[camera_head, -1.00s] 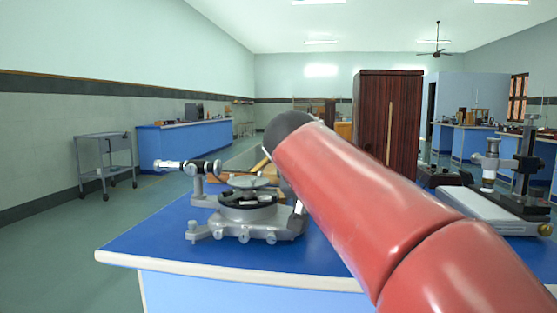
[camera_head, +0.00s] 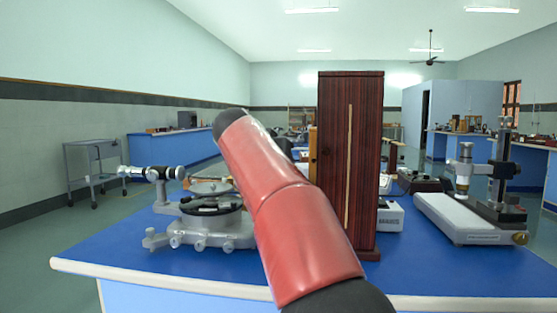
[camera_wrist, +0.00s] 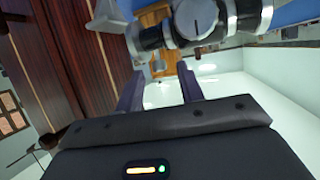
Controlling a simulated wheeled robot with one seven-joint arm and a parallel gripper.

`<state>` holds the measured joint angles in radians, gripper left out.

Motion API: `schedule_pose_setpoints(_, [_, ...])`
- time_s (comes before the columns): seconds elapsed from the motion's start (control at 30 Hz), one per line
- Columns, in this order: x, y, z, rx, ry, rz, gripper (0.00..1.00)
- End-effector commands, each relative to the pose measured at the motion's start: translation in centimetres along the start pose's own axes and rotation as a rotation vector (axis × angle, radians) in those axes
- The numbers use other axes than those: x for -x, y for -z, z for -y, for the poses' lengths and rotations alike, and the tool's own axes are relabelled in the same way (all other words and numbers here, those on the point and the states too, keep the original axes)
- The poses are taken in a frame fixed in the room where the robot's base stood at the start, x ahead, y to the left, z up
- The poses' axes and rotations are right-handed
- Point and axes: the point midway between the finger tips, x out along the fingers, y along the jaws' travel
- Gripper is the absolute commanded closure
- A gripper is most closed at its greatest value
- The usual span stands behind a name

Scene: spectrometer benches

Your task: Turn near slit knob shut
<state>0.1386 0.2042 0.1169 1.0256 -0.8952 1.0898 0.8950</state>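A grey spectrometer (camera_head: 210,225) stands on the blue bench, left of my red arm in the head view. Its tube, with black and silver ends (camera_head: 155,172), points left. I cannot pick out the near slit knob for certain in the head view. In the wrist view, a grey and black tube assembly (camera_wrist: 235,22) fills the top right, with a round slotted grey disc (camera_wrist: 199,17) on it; whether this is the slit knob I cannot tell. My gripper (camera_wrist: 158,74) is open and empty, its fingertips below this assembly in the picture. The head view does not show the gripper.
A tall dark wooden cabinet (camera_head: 335,150) rises just right of my arm; its wood (camera_wrist: 60,60) also fills the wrist view's left. A white-based instrument (camera_head: 462,215) stands on the bench at right. The bench's front edge (camera_head: 170,278) is clear at left.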

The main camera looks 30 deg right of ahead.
Motion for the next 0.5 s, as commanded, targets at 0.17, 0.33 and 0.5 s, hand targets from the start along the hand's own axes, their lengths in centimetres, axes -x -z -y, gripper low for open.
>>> schedule_pose_setpoints(0.17, [-0.44,-0.01,0.01,0.0,0.001,0.0,0.62])
schedule_pose_setpoints(0.33, [-0.42,-0.01,0.01,0.0,0.001,0.0,0.65])
schedule_pose_setpoints(0.5, [-0.41,-0.01,0.0,0.0,0.001,0.0,0.87])
